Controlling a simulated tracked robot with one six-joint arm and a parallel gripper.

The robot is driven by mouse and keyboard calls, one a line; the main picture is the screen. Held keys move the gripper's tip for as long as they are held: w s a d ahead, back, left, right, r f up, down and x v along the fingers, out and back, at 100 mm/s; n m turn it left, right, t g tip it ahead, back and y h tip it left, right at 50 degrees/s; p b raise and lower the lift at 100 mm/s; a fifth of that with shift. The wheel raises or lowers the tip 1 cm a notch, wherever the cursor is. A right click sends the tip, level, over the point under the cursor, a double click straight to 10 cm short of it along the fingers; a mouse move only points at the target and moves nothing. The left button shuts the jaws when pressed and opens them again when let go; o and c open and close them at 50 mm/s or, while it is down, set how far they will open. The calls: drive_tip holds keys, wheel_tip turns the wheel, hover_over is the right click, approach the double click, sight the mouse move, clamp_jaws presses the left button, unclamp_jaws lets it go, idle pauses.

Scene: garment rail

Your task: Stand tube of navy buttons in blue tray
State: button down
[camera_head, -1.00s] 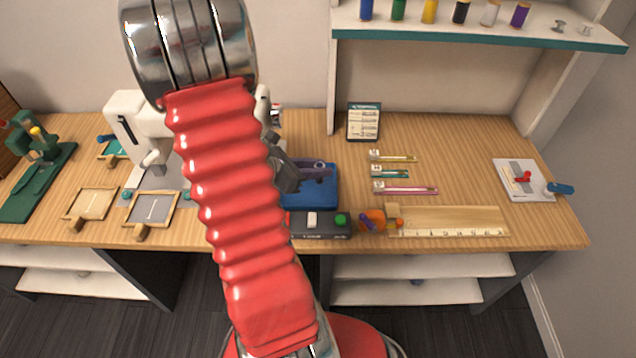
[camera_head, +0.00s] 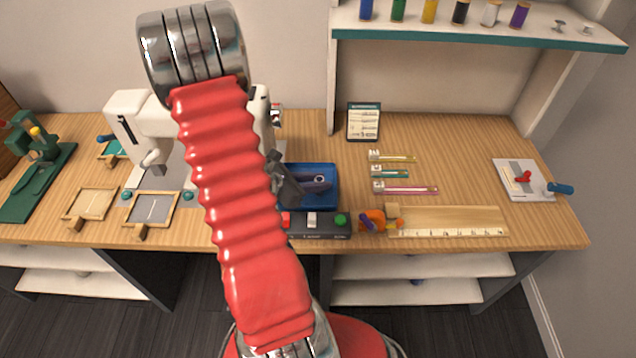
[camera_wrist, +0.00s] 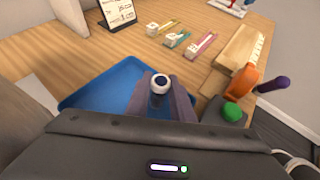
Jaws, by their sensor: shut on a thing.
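The blue tray (camera_head: 325,172) lies on the table right of the sewing machine, and it also shows in the wrist view (camera_wrist: 100,93). My gripper (camera_head: 318,184) is over the tray, pointing into it, with much of it hidden by my arm in the head view. In the wrist view my gripper (camera_wrist: 161,98) is shut on a tube with a white rim and dark navy top (camera_wrist: 160,84). The tube appears upright between the fingers. Its lower end is hidden, so I cannot tell whether it touches the tray floor.
A control box with a green button (camera_head: 340,220) stands in front of the tray. An orange and purple tool (camera_head: 375,220) and a wooden ruler board (camera_head: 450,221) lie to its right. The sewing machine (camera_head: 135,125) is left.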

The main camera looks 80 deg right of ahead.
drive_tip(key=shift+f, duration=0.25)
drive_tip(key=c, duration=1.5)
unclamp_jaws()
drive_tip(key=shift+c, duration=0.2)
drive_tip(key=shift+w+a+r, duration=0.1)
drive_tip(key=shift+r, duration=0.05)
drive_tip(key=v, duration=1.1)
drive_tip(key=shift+w+a, duration=0.2)
drive_tip(key=shift+a, duration=0.1)
drive_tip(key=shift+w+r, duration=0.1)
drive_tip(key=shift+r, duration=0.05)
